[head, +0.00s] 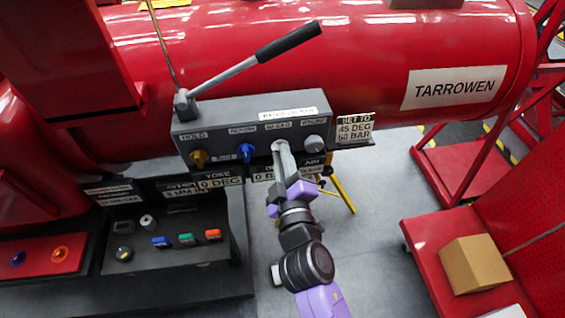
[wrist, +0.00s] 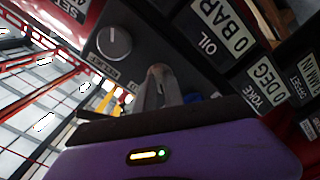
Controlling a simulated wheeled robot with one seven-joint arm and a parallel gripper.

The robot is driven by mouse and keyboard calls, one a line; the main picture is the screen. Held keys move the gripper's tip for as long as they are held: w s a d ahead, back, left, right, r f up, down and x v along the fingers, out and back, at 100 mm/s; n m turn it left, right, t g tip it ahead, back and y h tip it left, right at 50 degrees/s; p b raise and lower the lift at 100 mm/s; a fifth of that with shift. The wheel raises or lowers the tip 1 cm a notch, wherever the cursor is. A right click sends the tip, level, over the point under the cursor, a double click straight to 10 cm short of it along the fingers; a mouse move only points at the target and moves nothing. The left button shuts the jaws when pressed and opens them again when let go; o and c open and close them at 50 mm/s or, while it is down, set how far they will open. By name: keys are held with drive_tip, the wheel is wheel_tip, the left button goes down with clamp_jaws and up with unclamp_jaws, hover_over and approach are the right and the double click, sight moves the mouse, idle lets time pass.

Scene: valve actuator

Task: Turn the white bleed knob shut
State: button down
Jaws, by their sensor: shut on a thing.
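The white bleed knob (head: 278,144) is on the front of the grey valve block (head: 205,140), third from the left in a row of knobs. My gripper (head: 282,153) reaches up to it from below and is shut on it. In the wrist view, the fingers of my gripper (wrist: 157,80) close together at the knob, which they mostly hide. I cannot tell the angle at which the knob is turned.
A hand lever (head: 288,43) rises above the block. Readout signs (head: 220,181) hang below.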

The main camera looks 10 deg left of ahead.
drive_tip(key=shift+f+m+b, duration=0.15)
drive_tip(key=shift+m+b, duration=4.05)
drive_tip(key=shift+m, duration=0.6)
drive_tip(key=c, duration=1.4)
unclamp_jaws()
drive_tip(key=shift+c, duration=0.2)
drive_tip(key=v, duration=0.8)
drive_tip(key=shift+w, duration=0.1)
